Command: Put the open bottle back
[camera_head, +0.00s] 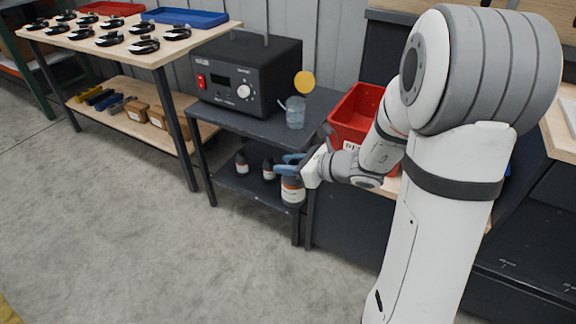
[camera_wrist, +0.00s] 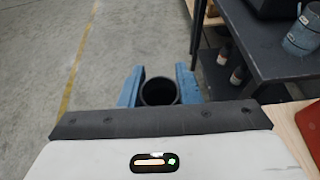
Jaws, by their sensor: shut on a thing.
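My gripper (camera_head: 288,165) has blue fingers and is shut on a dark open bottle (camera_head: 292,192) with a white and orange label. The bottle hangs roughly upright in front of the dark shelf unit. In the wrist view the open bottle (camera_wrist: 159,92) shows its round dark mouth between the fingers of my gripper (camera_wrist: 158,88). Two similar bottles stand on the lower shelf (camera_head: 228,180), one at the left (camera_head: 242,163) and one nearer (camera_head: 268,169). They also show at the right of the wrist view.
A black device (camera_head: 247,75) and a blue-grey cup (camera_head: 295,112) stand on the unit's top, with a yellow disc (camera_head: 304,82) above the cup. A red bin (camera_head: 355,113) is to the right. A wooden table (camera_head: 150,57) with several black tools is at left. The floor in front is clear.

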